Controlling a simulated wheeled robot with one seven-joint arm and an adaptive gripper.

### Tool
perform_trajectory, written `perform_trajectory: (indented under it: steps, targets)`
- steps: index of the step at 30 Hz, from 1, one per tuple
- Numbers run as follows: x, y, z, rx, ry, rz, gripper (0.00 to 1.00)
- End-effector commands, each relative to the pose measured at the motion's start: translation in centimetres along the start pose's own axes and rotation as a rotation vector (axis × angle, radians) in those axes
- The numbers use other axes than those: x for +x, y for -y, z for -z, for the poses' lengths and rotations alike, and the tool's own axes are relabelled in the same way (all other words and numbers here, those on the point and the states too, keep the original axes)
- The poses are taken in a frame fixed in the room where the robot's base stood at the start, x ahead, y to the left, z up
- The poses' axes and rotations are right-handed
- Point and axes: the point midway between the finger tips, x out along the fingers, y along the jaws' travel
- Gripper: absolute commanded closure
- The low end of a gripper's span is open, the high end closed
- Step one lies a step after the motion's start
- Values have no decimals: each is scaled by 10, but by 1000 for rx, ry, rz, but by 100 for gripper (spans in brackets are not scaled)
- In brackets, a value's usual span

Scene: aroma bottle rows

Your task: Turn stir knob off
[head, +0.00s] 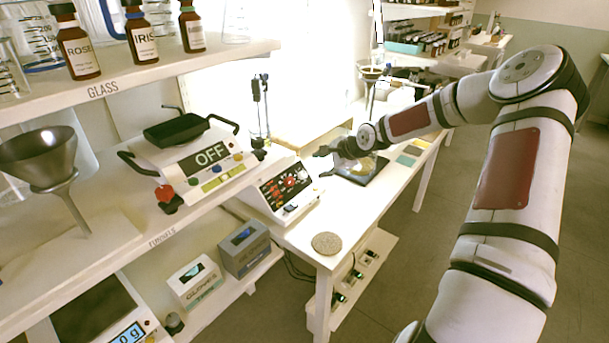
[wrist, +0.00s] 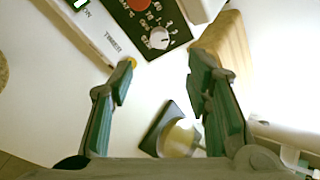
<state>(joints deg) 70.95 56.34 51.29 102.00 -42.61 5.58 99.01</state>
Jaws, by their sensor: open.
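A white control box (head: 268,204) with a black panel stands on the bench in the head view. In the wrist view the black panel (wrist: 128,22) has red markings and a pale round knob (wrist: 158,38) with a pointer. I cannot read a stir label on it. My gripper (head: 322,163) is at the right of the box in the head view, apart from it. In the wrist view my gripper (wrist: 161,77) has its two green-grey fingers spread with nothing between them. The knob shows beyond the gap, between the fingertips and not touched.
A stirrer stand (head: 262,115) is behind the box. A dark plate (head: 362,170) lies on the bench right of my gripper. A round cork mat (head: 327,243) lies near the front corner. A hot plate (head: 205,165) reading OFF sits on the left shelf.

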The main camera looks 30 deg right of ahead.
Motion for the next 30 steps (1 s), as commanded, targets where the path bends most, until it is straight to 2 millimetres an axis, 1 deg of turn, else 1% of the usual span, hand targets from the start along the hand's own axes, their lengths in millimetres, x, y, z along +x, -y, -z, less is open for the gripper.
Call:
perform_trajectory:
  steps: [1, 9, 15, 18, 21, 30]
  targets:
    - [12, -1, -1, -2, 2, -2, 55]
    - [65, -2, -1, -3, 2, -2, 55]
    - [97, -2, 0, -2, 1, -3, 55]
    - [107, -1, -1, -4, 0, -3, 55]
    - [113, -2, 0, -2, 0, -3, 55]
    - [115, -1, 0, -3, -1, -2, 55]
